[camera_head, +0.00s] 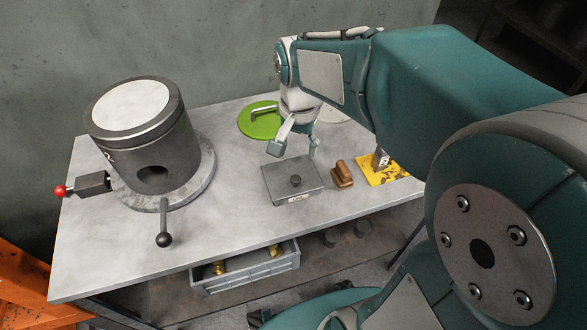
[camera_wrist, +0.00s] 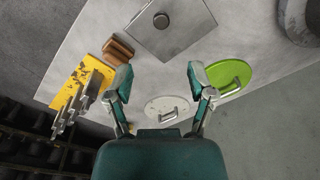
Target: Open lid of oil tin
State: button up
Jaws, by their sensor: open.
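The oil tin (camera_head: 288,190) looks like a flat grey square box with a small label on its front edge, standing on the metal table. Its lid (camera_head: 305,172) is flat and lies on it, with a dark round knob (camera_head: 295,180) in the middle. In the wrist view the lid (camera_wrist: 178,40) and knob (camera_wrist: 161,20) are at the top. My gripper (camera_head: 294,148) hangs above the table behind the tin in the head view.
A brown wooden block (camera_head: 342,174) and a yellow stand (camera_head: 384,170) with metal pieces are right of the tin. A green disc (camera_head: 262,123) and a pale disc (camera_wrist: 167,108), both handled, lie behind. A dark cylinder (camera_head: 155,140) with levers stands left; an open drawer (camera_head: 250,270) is below.

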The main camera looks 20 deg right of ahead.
aim_at(296, 178)
jog(key=shift+m+g, duration=0.4)
jog(key=shift+m, duration=0.2)
jog(key=f, duration=0.4)
jog(key=w+f, duration=0.1)
jog(key=f, duration=0.7)
jog(key=shift+w+f, duration=0.15)
jog(key=shift+f, duration=0.05)
grip_shut()
